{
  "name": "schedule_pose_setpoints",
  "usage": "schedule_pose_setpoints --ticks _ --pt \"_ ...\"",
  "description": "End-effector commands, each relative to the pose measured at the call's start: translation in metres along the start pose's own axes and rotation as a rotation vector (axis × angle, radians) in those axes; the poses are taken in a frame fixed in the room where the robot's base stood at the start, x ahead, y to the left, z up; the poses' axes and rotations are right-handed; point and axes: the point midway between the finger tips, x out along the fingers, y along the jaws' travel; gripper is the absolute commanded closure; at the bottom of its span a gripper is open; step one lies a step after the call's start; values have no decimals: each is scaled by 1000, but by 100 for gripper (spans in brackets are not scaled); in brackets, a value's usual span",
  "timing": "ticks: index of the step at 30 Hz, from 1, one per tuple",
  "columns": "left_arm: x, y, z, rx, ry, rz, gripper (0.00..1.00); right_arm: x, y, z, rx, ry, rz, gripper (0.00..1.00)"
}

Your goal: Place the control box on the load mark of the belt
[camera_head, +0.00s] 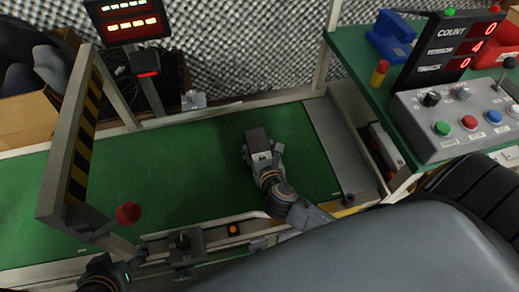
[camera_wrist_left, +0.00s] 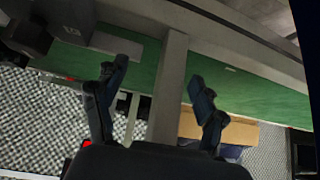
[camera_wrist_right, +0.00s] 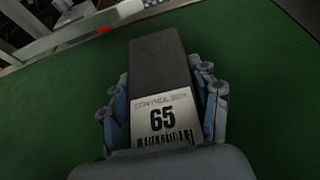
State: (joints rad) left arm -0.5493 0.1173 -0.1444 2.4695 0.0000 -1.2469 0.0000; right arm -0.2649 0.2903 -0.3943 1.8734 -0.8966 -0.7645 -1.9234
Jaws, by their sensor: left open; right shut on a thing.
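The control box (camera_head: 256,138) is a dark grey block over the right part of the green belt (camera_head: 170,170). In the right wrist view the control box (camera_wrist_right: 160,65) has a white label with "65" and a barcode at its near end. My right gripper (camera_wrist_right: 162,98) is shut on the sides of this labelled end. Whether the box touches the belt or hangs just above it, I cannot tell. My left gripper (camera_wrist_left: 160,76) is open and empty in the left wrist view, with a grey post behind its fingers. I cannot make out the load mark.
A grey end plate (camera_head: 337,140) borders the belt at the right. A button panel (camera_head: 460,120) stands on a green table further right. The belt between gate and box is clear.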

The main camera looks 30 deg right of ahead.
Motion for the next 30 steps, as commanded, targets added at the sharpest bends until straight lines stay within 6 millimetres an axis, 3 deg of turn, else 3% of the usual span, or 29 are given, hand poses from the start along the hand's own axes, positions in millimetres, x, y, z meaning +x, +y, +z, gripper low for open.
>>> schedule_pose_setpoints --ticks 6,7,10,23,30 --pt "0 0 -1 0 6 0 29 1 0 -1 0 -2 0 90" --pt "0 0 -2 0 10 0 29 1 0 -2 0 0 0 36" --pt "0 0 -2 0 9 0 29 1 0 -2 0 0 0 16" --pt "-1 0 0 0 -4 1 29 -3 0 0 0 1 1 16" --pt "-16 -6 43 -7 -212 -12 29 -34 0 2 -1 2 1 16"
